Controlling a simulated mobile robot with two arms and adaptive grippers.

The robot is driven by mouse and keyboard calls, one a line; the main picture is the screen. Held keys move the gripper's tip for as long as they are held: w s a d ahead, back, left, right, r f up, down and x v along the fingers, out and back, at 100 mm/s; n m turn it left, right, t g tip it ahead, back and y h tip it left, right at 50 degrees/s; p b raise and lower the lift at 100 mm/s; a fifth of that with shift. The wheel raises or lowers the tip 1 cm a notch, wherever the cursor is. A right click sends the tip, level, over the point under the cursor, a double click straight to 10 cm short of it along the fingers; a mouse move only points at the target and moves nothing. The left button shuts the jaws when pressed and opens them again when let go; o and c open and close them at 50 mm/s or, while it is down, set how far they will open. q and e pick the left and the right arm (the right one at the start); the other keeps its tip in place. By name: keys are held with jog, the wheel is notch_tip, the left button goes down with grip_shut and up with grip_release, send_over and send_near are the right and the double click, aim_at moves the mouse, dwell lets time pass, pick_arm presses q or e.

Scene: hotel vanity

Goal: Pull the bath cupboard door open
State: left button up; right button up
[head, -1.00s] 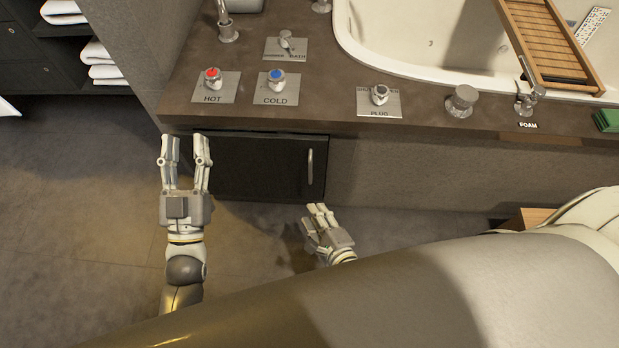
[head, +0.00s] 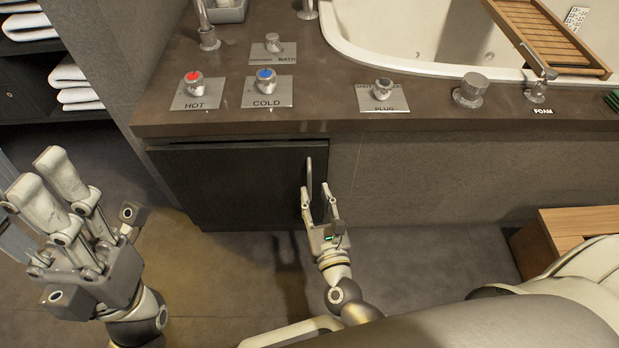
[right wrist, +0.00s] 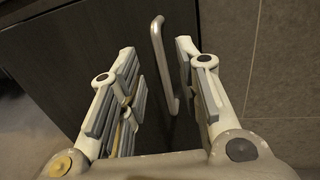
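The dark bath cupboard door (head: 232,186) sits below the vanity top and looks closed. Its upright metal handle (head: 309,174) is near the door's right edge. My right gripper (head: 318,192) is open at the handle's lower part. In the right wrist view the handle (right wrist: 163,65) stands between the open fingers (right wrist: 157,52), with visible space on both sides, and the dark door (right wrist: 85,55) lies behind.
The brown vanity top (head: 225,122) overhangs the door. It carries the hot tap (head: 194,84), the cold tap (head: 266,82) and the bathtub (head: 400,50). A wooden stool or box (head: 570,226) stands right. Floor in front of the door is clear between my arms.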

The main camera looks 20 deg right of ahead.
aim_at(310, 179)
jog(key=w, duration=0.6)
jog(key=shift+w+d+b, duration=0.25)
jog(key=shift+w+b, duration=0.1)
jog(key=shift+w, duration=0.05)
grip_shut()
